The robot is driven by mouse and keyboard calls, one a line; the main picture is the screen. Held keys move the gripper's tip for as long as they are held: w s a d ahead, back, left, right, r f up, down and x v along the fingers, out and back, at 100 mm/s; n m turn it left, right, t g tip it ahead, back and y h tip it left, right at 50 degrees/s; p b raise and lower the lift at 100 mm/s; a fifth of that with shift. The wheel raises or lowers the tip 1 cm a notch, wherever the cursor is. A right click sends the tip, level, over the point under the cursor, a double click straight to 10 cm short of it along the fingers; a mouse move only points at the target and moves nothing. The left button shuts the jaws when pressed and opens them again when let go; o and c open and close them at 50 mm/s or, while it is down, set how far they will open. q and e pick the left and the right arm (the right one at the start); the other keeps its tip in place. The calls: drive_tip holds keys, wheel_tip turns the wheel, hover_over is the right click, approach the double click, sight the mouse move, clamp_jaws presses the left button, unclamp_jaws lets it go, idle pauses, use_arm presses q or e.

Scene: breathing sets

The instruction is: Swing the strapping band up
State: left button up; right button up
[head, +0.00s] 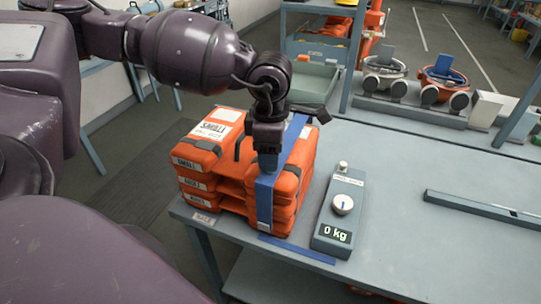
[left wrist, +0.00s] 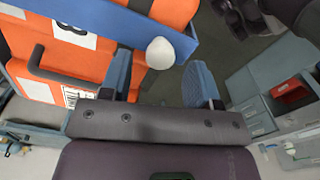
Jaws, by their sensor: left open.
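A stack of orange cases (head: 195,160) with "SMALL" labels stands at the near left corner of the table. The blue strapping band (head: 264,205) runs down the front of the stack and also over the top toward the back. A blue strip (head: 297,250) lies on the table in front. My left gripper (head: 268,160) points down at the top front edge of the stack, by the band. In the left wrist view the gripper (left wrist: 162,82) is open. The band (left wrist: 115,18) crosses beyond the fingers there, and a white rounded thing (left wrist: 160,53) shows between them.
A grey scale unit (head: 338,215) reading "0 kg" stands right of the stack. A grey bar (head: 485,210) lies farther right. A grey-green tray (head: 310,83) and breathing sets (head: 440,85) are at the back. The table's middle is clear.

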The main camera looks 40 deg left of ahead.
use_arm(q)
drive_tip(key=shift+f, duration=0.9)
clamp_jaws()
